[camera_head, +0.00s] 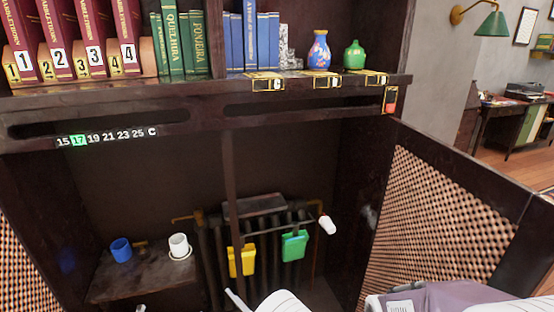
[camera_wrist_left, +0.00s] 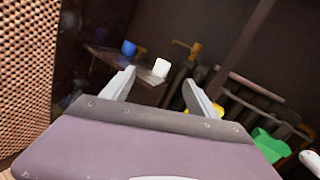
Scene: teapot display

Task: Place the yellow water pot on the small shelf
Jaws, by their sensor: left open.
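The yellow water pot (camera_head: 241,262) hangs on the front of a dark radiator inside the cabinet. In the left wrist view the yellow water pot (camera_wrist_left: 194,106) is partly hidden behind a finger. The small shelf (camera_head: 148,282) is on the left inside the cabinet, holding a blue cup (camera_head: 121,250) and a white cup (camera_head: 179,246). My left gripper (camera_wrist_left: 159,82) is open and empty, its fingers pointing into the cabinet, apart from the pot. In the head view only its fingertips show at the bottom edge.
A green pot (camera_head: 294,245) hangs right of the yellow one. A white valve knob (camera_head: 327,225) sticks out beside the radiator (camera_head: 272,228). A thin dark post (camera_head: 230,185) stands before it. A lattice door (camera_head: 440,222) is open at right. Books and vases stand above.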

